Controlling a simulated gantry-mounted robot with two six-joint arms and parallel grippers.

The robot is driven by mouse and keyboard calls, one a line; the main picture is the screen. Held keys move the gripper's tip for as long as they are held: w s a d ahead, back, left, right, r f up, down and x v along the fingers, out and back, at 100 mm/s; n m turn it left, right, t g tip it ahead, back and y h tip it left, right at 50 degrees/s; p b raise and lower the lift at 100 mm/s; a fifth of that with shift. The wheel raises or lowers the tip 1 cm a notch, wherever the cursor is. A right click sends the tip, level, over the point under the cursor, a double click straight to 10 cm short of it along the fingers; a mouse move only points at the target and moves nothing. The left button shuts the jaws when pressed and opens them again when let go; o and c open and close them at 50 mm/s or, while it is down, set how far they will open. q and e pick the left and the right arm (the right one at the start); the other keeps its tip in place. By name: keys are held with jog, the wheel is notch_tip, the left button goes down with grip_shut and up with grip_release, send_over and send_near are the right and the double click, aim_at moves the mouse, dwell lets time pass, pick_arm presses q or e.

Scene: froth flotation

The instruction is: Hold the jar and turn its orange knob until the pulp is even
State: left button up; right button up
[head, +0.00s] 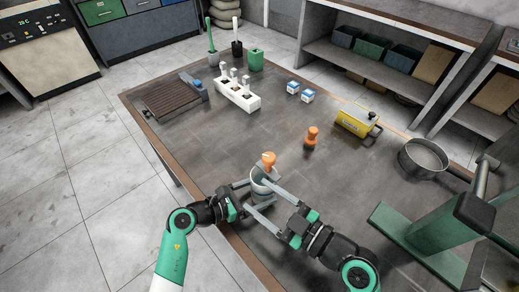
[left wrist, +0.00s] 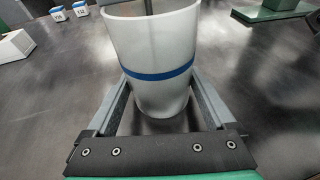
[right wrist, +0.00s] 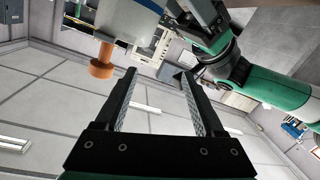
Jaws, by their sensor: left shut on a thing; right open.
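The jar (head: 262,190) is white with a blue band and stands near the table's front edge. Its orange knob (head: 268,159) sticks up on top, and shows at upper left in the right wrist view (right wrist: 103,64). My left gripper (head: 258,192) is shut on the jar; in the left wrist view the jar (left wrist: 152,45) fills the space between its fingers. My right gripper (head: 257,195) is open and empty. In the head view its fingers overlap the jar, but its wrist view shows the knob outside the fingers, to the left. The pulp is hidden.
A second orange-topped item (head: 311,136) stands behind the jar. A yellow device (head: 356,119) and a metal pan (head: 423,158) are at right. A white rack (head: 238,94) and a brown slatted tray (head: 172,96) stand at the back left. A green stand (head: 425,225) is at the front right.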

aim_at(269, 163)
jog(key=w+d+r+m+t, duration=0.1)
jog(key=w+d+r+m, duration=0.25)
jog(key=d, duration=0.45)
jog(key=shift+m, duration=0.45)
jog(key=x, duration=1.2)
jog(key=shift+s+a+r, duration=0.2)
grip_shut()
